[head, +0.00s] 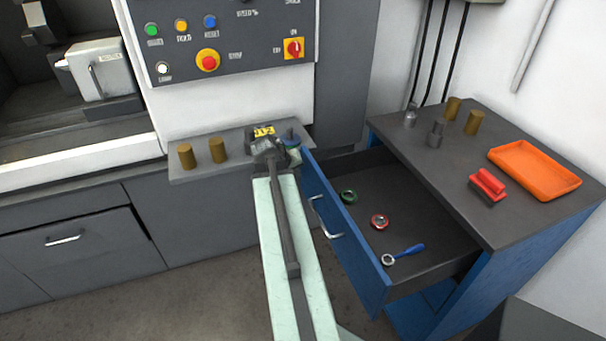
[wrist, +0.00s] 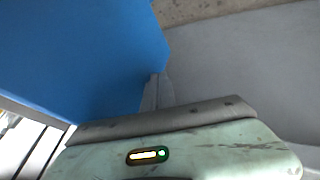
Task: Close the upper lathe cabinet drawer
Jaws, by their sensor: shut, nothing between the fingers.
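The upper drawer (head: 345,235) of the blue cabinet is pulled well out, with a blue front and a silver handle (head: 325,217). A green ring, a red ring and a blue-handled tool (head: 403,254) lie in it. My arm reaches forward along the left of the drawer. My gripper (head: 290,147) is near the far end of the drawer front, partly hidden by the arm. In the wrist view, the shut, empty fingers (wrist: 157,92) are beside a large blue panel (wrist: 80,55), apparently the drawer front; I cannot tell whether they touch it.
The cabinet top (head: 450,165) carries an orange tray (head: 535,169), a red block, brass cylinders and grey parts. A grey ledge (head: 200,176) with brass cylinders juts from the lathe near my gripper. Bare floor (head: 190,300) lies left of my arm.

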